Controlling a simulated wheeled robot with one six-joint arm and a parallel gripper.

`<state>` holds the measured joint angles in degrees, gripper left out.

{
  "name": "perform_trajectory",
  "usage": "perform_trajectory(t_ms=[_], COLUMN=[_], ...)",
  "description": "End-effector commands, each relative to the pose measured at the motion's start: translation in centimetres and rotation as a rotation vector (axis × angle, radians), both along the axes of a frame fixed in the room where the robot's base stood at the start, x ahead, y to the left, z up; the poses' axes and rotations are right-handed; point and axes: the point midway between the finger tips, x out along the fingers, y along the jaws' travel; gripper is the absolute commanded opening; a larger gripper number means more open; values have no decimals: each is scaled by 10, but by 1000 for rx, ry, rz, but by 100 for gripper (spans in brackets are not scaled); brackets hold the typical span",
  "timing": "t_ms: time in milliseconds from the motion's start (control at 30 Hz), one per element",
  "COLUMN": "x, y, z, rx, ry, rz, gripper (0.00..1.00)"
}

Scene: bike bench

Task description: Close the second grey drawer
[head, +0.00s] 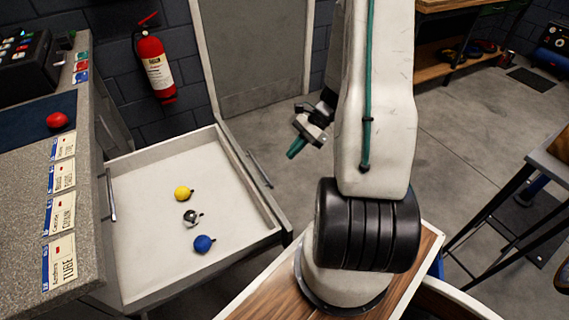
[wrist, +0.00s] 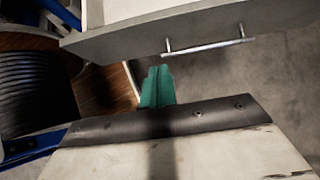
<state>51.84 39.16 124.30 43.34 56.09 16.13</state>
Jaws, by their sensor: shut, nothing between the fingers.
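A grey drawer (head: 128,275) stands pulled out from under the counter in the head view. Its pale inside holds a yellow ball (head: 183,192), a black-and-silver ball (head: 191,217) and a blue ball (head: 204,243). Its front, with a bar handle (head: 260,168), faces right; the wrist view shows a drawer front and bar handle (wrist: 210,46) along the top. My gripper (head: 295,149) has green fingertips, which are shut and empty in the wrist view (wrist: 157,87). It appears beyond and to the right of the drawer front, apart from it. I cannot tell the drawer's number in the stack.
The counter (head: 30,245) at left bears label cards and a red button (head: 57,121). Another bar handle (head: 111,195) sits on the cabinet face. A fire extinguisher (head: 154,62) hangs on the wall. A stool (head: 545,165) stands at right. Open floor lies right of my arm.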

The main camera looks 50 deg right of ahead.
Motion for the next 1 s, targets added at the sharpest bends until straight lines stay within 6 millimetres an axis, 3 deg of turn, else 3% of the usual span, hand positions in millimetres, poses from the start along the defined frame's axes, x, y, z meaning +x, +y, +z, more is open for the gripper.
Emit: perform_trajectory(t_ms=[167, 467, 700, 1000], x=[1, 13, 23, 25], y=[15, 58, 88, 94], z=[-23, -67, -64, -64], rx=[3, 2, 0, -1], ry=[3, 4, 0, -1], rz=[-12, -10, -8, -10], gripper=[0, 0, 0, 0])
